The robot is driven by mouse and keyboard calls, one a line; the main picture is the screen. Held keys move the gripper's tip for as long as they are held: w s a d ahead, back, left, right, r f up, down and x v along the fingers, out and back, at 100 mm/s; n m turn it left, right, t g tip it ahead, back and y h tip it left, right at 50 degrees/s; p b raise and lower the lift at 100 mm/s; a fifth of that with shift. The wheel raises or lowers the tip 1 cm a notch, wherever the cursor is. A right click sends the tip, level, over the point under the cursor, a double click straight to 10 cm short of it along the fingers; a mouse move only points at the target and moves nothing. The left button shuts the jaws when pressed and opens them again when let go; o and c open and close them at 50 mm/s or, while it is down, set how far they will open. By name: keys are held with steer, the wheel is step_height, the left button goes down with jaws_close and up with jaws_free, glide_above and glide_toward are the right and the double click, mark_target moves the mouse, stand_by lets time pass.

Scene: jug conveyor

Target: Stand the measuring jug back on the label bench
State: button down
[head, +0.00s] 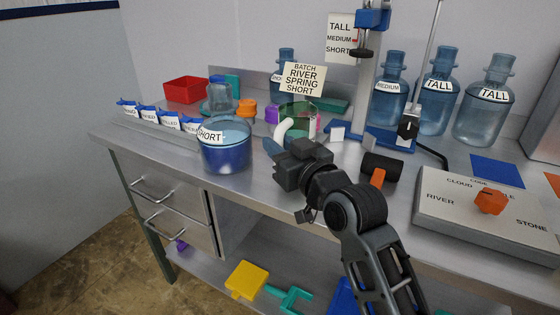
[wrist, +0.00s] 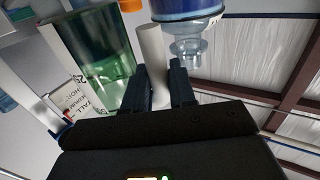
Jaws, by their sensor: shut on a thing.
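The measuring jug (head: 300,112) is clear and green-tinted with a white handle (head: 282,131). It is near the middle of the bench (head: 110,131), behind my gripper. My gripper (head: 277,150) is shut on the white handle. In the wrist view the handle (wrist: 152,58) stands between the two fingers (wrist: 160,88), with the jug's green wall (wrist: 98,50) to its left. My gripper hides the jug's base in the head view, so I cannot tell whether it touches the bench top.
A blue-filled jar marked SHORT (head: 226,152) stands close at left near the front edge. Blue bottles (head: 437,92) line the back right. A dial box (head: 480,205) and black cylinder (head: 382,165) are at right.

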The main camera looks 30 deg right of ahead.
steer(key=shift+f, duration=1.85)
steer(key=shift+f, duration=0.15)
steer(key=c, duration=0.9)
jaws_free()
steer(key=shift+s, duration=0.1)
steer(key=s, duration=0.4)
steer(key=s+b, duration=0.1)
steer(key=s, duration=0.3)
steer(key=s+d, duration=0.1)
steer(key=s, duration=0.2)
steer(key=shift+s+b, duration=0.35)
steer(key=shift+s, duration=0.05)
